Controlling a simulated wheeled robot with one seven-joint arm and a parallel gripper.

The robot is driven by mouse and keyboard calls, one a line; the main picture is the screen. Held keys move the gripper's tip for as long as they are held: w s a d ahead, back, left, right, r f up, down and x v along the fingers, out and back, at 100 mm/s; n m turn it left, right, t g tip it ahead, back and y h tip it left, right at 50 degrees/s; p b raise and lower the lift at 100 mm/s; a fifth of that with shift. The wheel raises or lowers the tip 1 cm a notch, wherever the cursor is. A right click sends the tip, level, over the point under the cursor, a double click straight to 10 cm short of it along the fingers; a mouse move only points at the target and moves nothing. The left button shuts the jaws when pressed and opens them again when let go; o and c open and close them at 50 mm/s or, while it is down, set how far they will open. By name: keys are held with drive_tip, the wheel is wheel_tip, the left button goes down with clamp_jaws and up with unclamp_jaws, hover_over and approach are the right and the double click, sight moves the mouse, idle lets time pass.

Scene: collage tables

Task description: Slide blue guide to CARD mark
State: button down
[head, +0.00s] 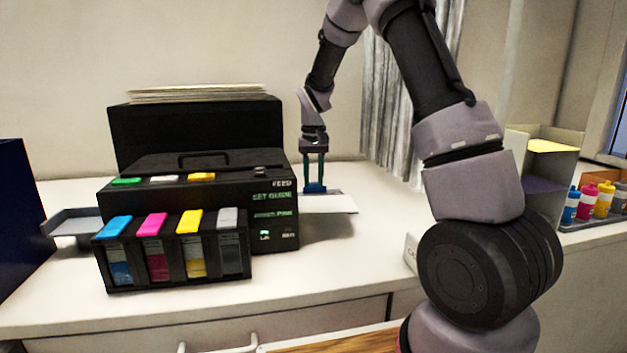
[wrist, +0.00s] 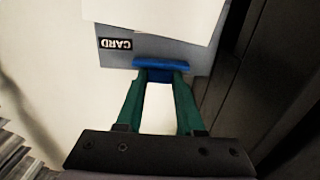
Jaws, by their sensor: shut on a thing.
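The blue guide (wrist: 160,65) sits on the grey feed tray (wrist: 190,48) in the wrist view, close to the CARD mark (wrist: 116,44), which is a black label left of it and slightly farther up in the picture. White paper (wrist: 155,12) lies on the tray beyond the guide. In the head view my gripper (head: 315,188) reaches down beside the right side of the black printer (head: 200,180). The guide is too small there to make out clearly.
Ink cartridges with blue, magenta, yellow and grey tops (head: 170,250) stand in front of the printer. A grey tray (head: 75,224) sticks out at its left. Coloured bottles (head: 588,202) stand at the far right. The white tabletop (head: 350,265) is clear in front of the feed tray.

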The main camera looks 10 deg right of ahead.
drive_tip(key=shift+s, duration=0.1)
idle(0.7)
drive_tip(key=s, duration=0.2)
drive_tip(key=shift+s, duration=0.4)
drive_tip(key=c, duration=0.5)
unclamp_jaws()
drive_tip(key=shift+r, duration=0.15)
wheel_tip(320, 180, up, 10)
drive_tip(key=shift+r, duration=0.25)
drive_tip(key=shift+r, duration=0.1)
